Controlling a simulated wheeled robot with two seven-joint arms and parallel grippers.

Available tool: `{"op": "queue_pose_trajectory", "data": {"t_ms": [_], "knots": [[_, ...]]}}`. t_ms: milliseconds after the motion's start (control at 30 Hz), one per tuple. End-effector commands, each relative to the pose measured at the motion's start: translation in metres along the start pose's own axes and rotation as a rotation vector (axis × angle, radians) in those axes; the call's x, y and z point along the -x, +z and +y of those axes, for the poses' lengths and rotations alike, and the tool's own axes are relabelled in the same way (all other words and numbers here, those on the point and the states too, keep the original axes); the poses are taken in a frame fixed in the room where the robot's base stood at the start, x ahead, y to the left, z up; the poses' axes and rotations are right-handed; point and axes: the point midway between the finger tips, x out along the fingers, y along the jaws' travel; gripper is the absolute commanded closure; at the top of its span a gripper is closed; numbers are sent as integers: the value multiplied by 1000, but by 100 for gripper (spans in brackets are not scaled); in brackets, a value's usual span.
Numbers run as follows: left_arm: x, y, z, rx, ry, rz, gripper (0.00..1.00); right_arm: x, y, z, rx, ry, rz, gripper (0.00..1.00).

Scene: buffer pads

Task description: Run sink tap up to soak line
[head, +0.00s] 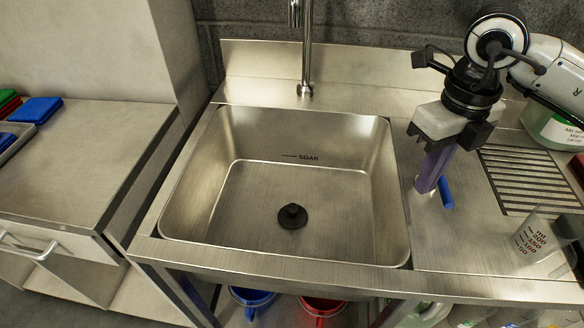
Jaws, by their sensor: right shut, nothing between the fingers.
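The steel sink (230,185) is in the middle of the head view. A short dark line with the word SOAK (303,157) marks its back wall. A black plug (292,216) sits at the drain in the sink floor. I see no water in the basin and no stream from the tap (306,60), whose top is cut off by the upper edge. A small blue lever (446,193) stands on the deck right of the basin. My right gripper (428,183) points down just left of the lever, shut and empty. I cannot tell whether it touches the lever. My left gripper is out of view.
A ribbed drainer (525,178) and a clear measuring beaker (533,240) are on the right. A white-and-green container (556,128) stands behind. Blue (250,298) and red (323,305) buckets are below. The left counter (90,150) holds coloured pads (36,109).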

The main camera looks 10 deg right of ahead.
Motion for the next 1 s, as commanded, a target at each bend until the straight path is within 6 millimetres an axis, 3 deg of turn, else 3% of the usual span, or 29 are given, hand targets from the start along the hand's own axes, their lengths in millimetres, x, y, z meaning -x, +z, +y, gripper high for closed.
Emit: {"op": "queue_pose_trajectory", "data": {"t_ms": [200,533,1000], "knots": [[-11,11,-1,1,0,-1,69,-17,0,0,1,1,0,100],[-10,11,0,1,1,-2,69,-16,-1,-1,0,0,0,100],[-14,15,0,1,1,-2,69,-16,-18,-15,1,0,1,100]]}}
